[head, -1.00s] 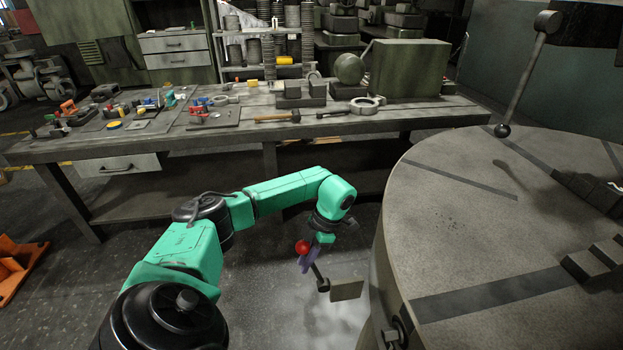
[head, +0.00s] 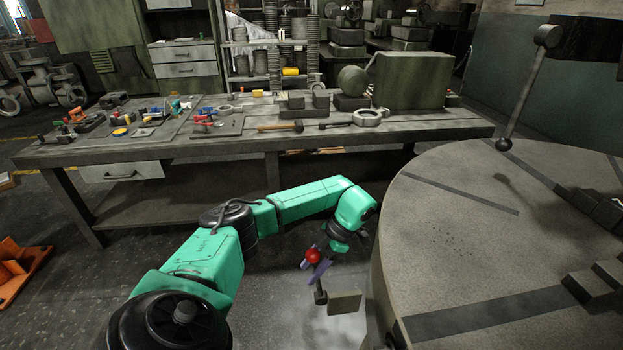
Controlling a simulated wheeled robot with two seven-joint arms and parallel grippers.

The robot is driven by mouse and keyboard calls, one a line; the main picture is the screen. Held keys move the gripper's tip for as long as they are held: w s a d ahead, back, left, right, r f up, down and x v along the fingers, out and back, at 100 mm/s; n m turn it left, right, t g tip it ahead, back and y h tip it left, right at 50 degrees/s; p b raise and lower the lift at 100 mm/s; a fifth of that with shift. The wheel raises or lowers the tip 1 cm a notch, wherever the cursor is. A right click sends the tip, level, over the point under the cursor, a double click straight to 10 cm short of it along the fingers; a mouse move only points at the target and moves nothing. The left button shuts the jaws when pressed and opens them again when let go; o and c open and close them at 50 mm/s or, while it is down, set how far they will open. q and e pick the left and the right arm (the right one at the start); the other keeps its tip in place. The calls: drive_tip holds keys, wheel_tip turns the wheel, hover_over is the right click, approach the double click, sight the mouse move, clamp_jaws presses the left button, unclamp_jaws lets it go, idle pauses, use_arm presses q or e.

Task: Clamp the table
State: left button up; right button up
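The round grey machine table (head: 440,250) fills the right side, with dark slots across its top. Beside its left edge a lever with a red ball knob (head: 313,256) rises from a dark hub (head: 320,297) next to a small grey plate (head: 344,302). My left gripper (head: 314,268) comes down from above with its purple fingers on either side of the red knob, apparently closed on it. The arm and fingers hide part of the lever's rod. My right gripper is out of view.
A workbench (head: 230,150) with tools, a hammer (head: 280,127) and castings stands behind my arm. A black ball-ended handle (head: 525,90) rises above the round table's far side. Dark blocks (head: 597,283) sit on its right. An orange stand (head: 20,270) is on the floor at left.

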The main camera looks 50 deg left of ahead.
use_arm(q)
drive_tip(key=shift+s, duration=0.1)
drive_tip(key=shift+f, duration=0.1)
wheel_tip(320, 180, up, 20)
drive_tip(key=p, duration=1.1)
